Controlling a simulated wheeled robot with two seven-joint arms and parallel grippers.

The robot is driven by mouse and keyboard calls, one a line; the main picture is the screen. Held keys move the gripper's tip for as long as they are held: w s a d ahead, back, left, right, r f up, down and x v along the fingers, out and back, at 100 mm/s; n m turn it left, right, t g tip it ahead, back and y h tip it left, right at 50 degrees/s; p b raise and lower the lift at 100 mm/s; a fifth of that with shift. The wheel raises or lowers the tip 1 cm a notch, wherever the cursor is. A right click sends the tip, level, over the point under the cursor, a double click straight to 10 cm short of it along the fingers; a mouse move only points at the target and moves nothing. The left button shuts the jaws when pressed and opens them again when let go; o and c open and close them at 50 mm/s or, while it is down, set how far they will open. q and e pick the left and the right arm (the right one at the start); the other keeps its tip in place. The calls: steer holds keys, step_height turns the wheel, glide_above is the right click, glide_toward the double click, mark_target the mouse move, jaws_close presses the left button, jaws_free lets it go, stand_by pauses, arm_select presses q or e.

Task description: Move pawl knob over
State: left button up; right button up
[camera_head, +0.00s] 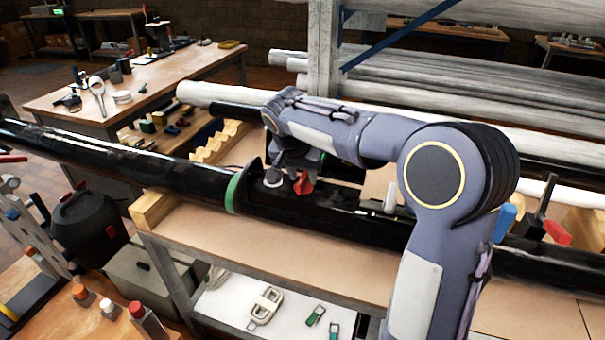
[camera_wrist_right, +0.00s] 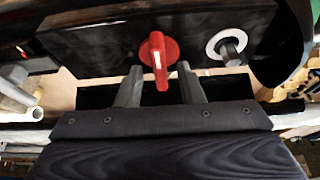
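The red pawl knob (camera_head: 303,184) sits on the black mast fitting (camera_head: 330,205), just right of the green band. In the right wrist view the knob (camera_wrist_right: 156,45) is a red lever with a white line, pointing toward my gripper. My right gripper (camera_wrist_right: 160,70) is open, with one finger on each side of the knob's lower end; whether either finger touches it I cannot tell. In the head view the right gripper (camera_head: 297,168) is at the knob, its fingers partly hidden. My left gripper is not in view.
A white ring with a grey stud (camera_wrist_right: 228,45) sits right of the knob in the wrist view. The black mast (camera_head: 120,165) lies across the bench, with a green band (camera_head: 233,190) and wooden chocks (camera_head: 150,210). A rack upright (camera_head: 323,45) and white tubes (camera_head: 440,85) stand behind.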

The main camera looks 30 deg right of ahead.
steer(key=v, duration=0.7)
steer(key=shift+r, duration=0.2)
steer(key=s+a+f+n+t+y, duration=0.1)
steer(key=s+a+f+n+y, duration=0.1)
steer(key=s, duration=0.7)
steer(key=s+a+f+n+t+y, duration=0.1)
steer(key=s+a+f+n+y, duration=0.2)
steer(key=s+f, duration=0.3)
steer(key=s+a+f+n+y, duration=0.2)
steer(key=s+a+f+n, duration=0.1)
steer(key=s, duration=0.9)
steer(key=shift+a+f+t, duration=0.4)
steer(key=shift+a+f, duration=0.1)
